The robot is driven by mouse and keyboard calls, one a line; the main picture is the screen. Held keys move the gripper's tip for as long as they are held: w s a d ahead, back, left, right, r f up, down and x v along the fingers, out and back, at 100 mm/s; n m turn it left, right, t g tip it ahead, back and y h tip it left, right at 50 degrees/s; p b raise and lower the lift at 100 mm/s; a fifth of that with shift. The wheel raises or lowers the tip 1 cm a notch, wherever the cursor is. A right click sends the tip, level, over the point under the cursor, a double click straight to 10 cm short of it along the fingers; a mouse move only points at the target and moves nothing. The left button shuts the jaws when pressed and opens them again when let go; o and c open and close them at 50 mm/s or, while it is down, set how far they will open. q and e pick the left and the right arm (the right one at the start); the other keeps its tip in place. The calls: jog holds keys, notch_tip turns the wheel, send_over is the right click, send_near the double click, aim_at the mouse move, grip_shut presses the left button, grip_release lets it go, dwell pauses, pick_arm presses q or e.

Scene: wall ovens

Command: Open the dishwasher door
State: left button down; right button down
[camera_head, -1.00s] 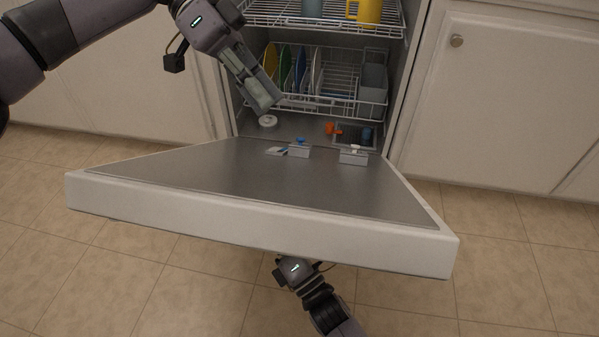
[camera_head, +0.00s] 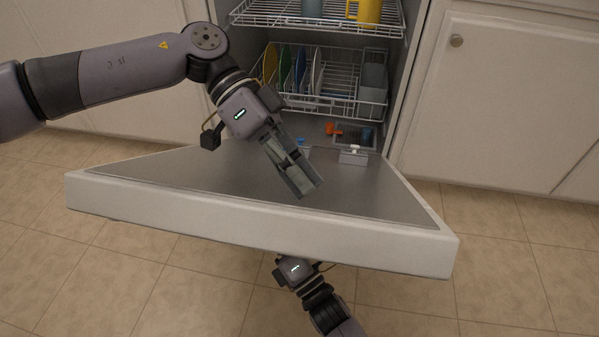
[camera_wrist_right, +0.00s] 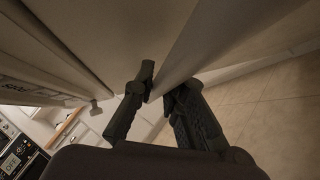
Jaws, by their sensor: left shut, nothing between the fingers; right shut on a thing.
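The dishwasher door (camera_head: 250,222) is folded far down, its grey inner face (camera_head: 215,180) turned up and its white edge facing me. My left gripper (camera_head: 308,190) is shut and empty, over the inner face of the door; whether it touches is hard to tell. My right arm reaches under the door in the head view, where its fingers are hidden. In the right wrist view my right gripper (camera_wrist_right: 158,98) has its fingers around the edge of a pale bar or panel (camera_wrist_right: 205,40), apparently the door's handle or edge.
Inside the dishwasher, a lower rack (camera_head: 330,85) holds several plates and an upper rack (camera_head: 318,20) holds a yellow mug (camera_head: 365,10) and a grey cup (camera_head: 311,8). White cabinets (camera_head: 500,95) stand on both sides. Tiled floor (camera_head: 510,270) is clear around the door.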

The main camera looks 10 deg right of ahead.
jog(key=shift+a+r, duration=0.1)
jog(key=shift+r, duration=0.3)
